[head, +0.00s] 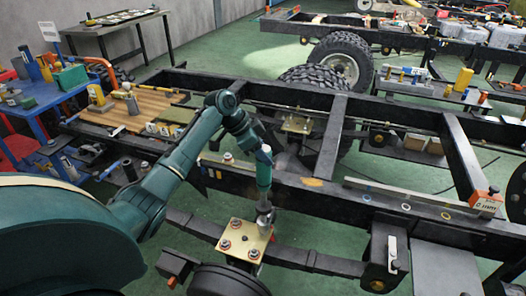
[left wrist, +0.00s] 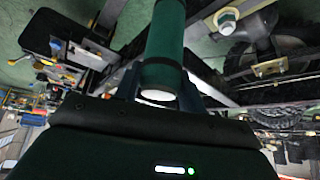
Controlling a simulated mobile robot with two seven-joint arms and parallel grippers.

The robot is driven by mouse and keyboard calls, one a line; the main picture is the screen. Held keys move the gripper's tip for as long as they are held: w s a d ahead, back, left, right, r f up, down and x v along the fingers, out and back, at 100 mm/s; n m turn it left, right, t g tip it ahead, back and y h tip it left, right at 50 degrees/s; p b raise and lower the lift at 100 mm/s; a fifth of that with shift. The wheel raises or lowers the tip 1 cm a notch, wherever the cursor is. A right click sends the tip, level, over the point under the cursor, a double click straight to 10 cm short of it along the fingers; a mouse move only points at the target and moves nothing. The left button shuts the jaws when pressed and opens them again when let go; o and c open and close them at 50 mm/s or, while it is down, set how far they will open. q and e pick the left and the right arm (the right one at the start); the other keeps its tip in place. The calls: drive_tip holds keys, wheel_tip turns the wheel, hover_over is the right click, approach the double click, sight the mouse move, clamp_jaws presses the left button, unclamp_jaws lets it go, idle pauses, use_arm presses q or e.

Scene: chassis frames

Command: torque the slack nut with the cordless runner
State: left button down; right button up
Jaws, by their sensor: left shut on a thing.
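My left gripper (head: 262,153) is shut on the cordless runner (head: 264,178), a dark green upright cylinder with a pale cap. The runner's lower end (head: 265,207) is over the far right corner of a tan plate (head: 240,236) on the chassis. Nuts show on the plate: one at the far left (head: 236,223), one at the near left (head: 224,244) and one at the near right (head: 253,253). The far right corner is partly hidden by the runner, and I cannot tell which nut is slack. The left wrist view shows the runner's green body (left wrist: 165,45) between the fingers. My right gripper is not in view.
A black chassis rail (head: 320,188) runs just behind the plate, with crossmembers beyond. A leaf spring (head: 310,258) extends right of the plate. A blue bench (head: 40,105) with tools stands at left. A large tyre (head: 342,60) is at the back.

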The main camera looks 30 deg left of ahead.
use_arm(q)
drive_tip(key=shift+r+p, duration=0.25)
drive_tip(key=shift+p, duration=0.15)
drive_tip(key=shift+f+p, duration=0.1)
drive_tip(key=shift+p, duration=0.3)
idle(0.9)
drive_tip(key=shift+f, duration=1.15)
idle(1.0)
drive_tip(key=shift+f+b, duration=0.45)
drive_tip(key=shift+f, duration=0.25)
idle(1.2)
drive_tip(key=shift+s+d+f, duration=0.1)
drive_tip(key=shift+f, duration=0.05)
idle(1.0)
drive_tip(key=shift+p, duration=0.5)
